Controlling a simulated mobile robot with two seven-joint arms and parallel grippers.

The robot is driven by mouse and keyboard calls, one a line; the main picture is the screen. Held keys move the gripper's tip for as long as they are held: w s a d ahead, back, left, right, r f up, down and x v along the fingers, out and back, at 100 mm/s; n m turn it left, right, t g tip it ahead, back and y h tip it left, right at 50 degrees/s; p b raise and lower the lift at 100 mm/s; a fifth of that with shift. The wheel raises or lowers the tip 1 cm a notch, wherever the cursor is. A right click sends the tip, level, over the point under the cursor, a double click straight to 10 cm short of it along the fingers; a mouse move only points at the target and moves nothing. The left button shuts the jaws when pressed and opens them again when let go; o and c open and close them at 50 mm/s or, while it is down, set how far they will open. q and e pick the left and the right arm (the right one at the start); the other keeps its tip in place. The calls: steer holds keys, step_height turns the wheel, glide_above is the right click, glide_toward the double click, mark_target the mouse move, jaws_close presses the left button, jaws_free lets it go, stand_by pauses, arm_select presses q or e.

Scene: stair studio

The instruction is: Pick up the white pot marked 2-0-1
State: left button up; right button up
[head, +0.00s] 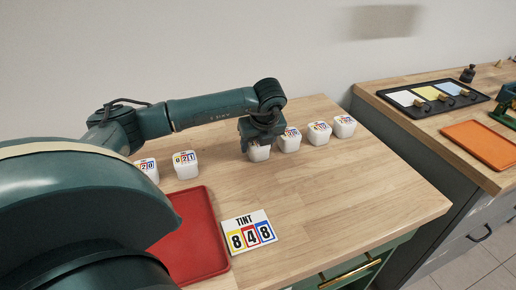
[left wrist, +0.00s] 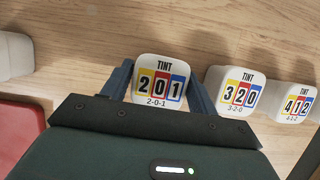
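The white pot marked 2-0-1 (left wrist: 161,82) stands upright between the two fingers of my left gripper (left wrist: 161,78) in the left wrist view. The fingers lie close along both its sides, and I cannot tell whether they press on it. In the head view my left gripper (head: 260,140) is directly over this pot (head: 259,154), hiding its upper part. The pot appears to be on the wooden table (head: 330,185). My right gripper is not in view.
White pot 3-2-0 (left wrist: 236,92) and pot 4-1-2 (left wrist: 294,107) stand to the right. Another pot (head: 186,165) stands left. A red tray (head: 196,235) and a TINT 848 card (head: 248,231) lie in front. A side counter (head: 425,123) is at right.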

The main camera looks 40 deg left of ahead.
arm_select(q)
steer(key=c, duration=0.6)
steer(key=shift+c, duration=0.2)
